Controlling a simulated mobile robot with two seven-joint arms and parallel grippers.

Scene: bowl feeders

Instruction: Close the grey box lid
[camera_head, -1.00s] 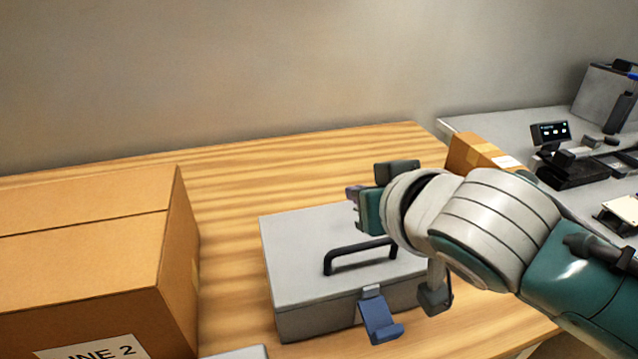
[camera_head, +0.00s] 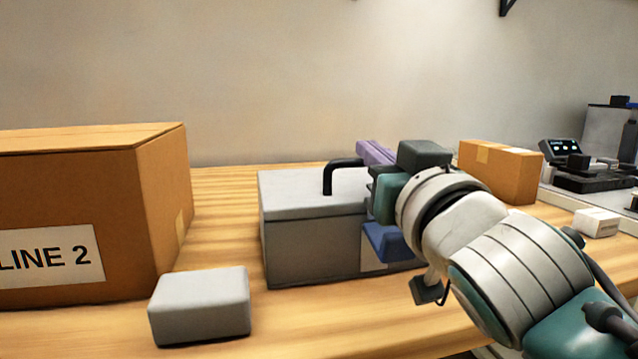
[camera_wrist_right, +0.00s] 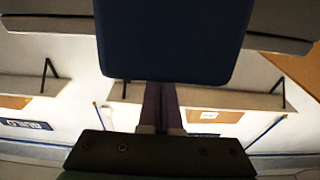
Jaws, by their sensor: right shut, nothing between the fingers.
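The grey box (camera_head: 312,245) stands on the wooden table with its lid (camera_head: 300,190) lying down on the body, the black handle (camera_head: 328,175) on top. The blue latch (camera_head: 388,243) is at its front, partly hidden by my right gripper and sticking outward. In the right wrist view the latch (camera_wrist_right: 175,40) looms large close to the fingers (camera_wrist_right: 160,105). I cannot tell whether they touch. My left gripper is out of view.
A large cardboard box (camera_head: 90,215) marked LINE 2 stands at the left. A small grey block (camera_head: 200,305) lies in front between it and the grey box. A smaller carton (camera_head: 500,170) and a white box (camera_head: 597,222) are at the right.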

